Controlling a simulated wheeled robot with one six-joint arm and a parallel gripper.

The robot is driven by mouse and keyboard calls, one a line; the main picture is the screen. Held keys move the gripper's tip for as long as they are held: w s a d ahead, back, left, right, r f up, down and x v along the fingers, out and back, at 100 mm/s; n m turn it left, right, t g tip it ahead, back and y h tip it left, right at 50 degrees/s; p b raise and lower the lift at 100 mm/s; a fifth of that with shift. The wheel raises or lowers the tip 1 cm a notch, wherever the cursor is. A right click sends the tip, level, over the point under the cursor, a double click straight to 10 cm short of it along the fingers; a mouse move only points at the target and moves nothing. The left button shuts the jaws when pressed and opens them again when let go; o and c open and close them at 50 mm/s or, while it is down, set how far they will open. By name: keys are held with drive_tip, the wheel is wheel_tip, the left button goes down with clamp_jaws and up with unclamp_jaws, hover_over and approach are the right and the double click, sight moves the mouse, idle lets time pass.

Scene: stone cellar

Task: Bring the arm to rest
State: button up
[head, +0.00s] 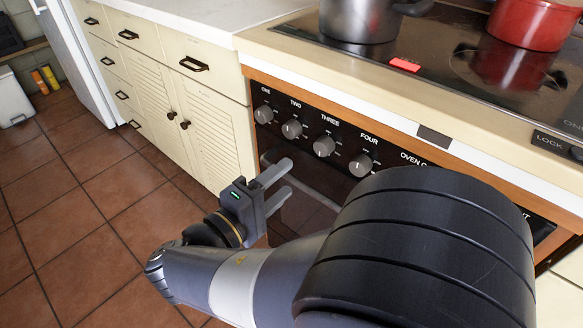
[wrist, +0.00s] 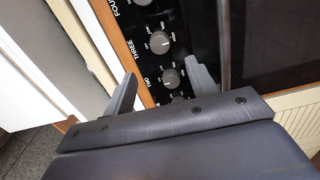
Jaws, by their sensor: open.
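My gripper (head: 281,184) is in front of the stove's control panel, at the left part of the oven front in the head view. Its two fingers are apart with nothing between them. In the wrist view, my gripper (wrist: 160,88) shows its two fingers spread, with the panel's knobs beyond them. The control panel (head: 313,152) is black with a row of grey knobs labelled ONE, TWO, THREE and FOUR. My arm crosses the lower right of the head view and hides part of the oven front. I cannot tell whether a fingertip touches the oven front.
A grey pot (head: 352,20) and a red pot (head: 530,22) stand on the black cooktop (head: 455,62). A small red object (head: 405,64) lies at its front edge. Cream cabinets (head: 217,122) stand left of the stove. The tiled floor (head: 62,200) at left is clear.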

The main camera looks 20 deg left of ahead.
sight(320, 150)
drive_tip(key=shift+s, duration=0.15)
drive_tip(key=b+x, duration=0.2)
drive_tip(key=x, duration=0.8)
drive_tip(key=shift+a+f+b, duration=0.1)
drive_tip(key=shift+b, duration=0.2)
drive_tip(key=shift+w+d, duration=0.2)
drive_tip(key=shift+w, duration=0.25)
drive_tip(key=shift+s, duration=0.1)
